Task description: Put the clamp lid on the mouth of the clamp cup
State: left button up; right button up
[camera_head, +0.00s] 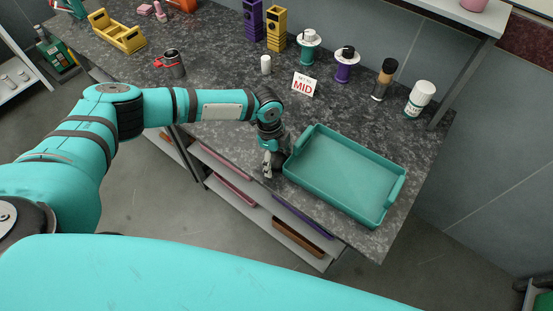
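A dark grey cup with red parts (174,66), which looks like the clamp cup, stands on the left half of the dark speckled counter. Its mouth is too small in the view to tell whether anything sits on it. I cannot make out a separate clamp lid. My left gripper (268,168) points down at the counter's front edge, just left of the teal tray and well to the right of the cup. Its fingers are small, and I cannot tell whether they are open or hold anything. My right gripper is not in view.
An empty teal tray (328,201) lies at the right. Counter between cup and sign is mostly clear.

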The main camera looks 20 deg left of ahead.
pick_arm(q)
jog(key=c, duration=1.1)
notch_tip(320, 180, up, 10)
jog(key=shift+r+b, duration=0.15)
jog(key=shift+b, duration=0.55)
jog(key=shift+c, duration=0.2)
notch_tip(320, 180, up, 7)
jog(key=n+t, duration=0.1)
jog(key=n, duration=0.8)
send_over(276, 158)
jog(key=s+a, duration=0.2)
jog(key=s+a+r+n+y, duration=0.1)
jog(key=s+a+r+n, duration=0.1)
jog(key=r+n, duration=0.5)
jog(key=s+n, duration=0.1)
jog(key=n, duration=0.2)
jog(key=shift+s+n+t, duration=0.3)
jog(key=shift+s+n, duration=0.05)
jog(key=shift+n, duration=0.05)
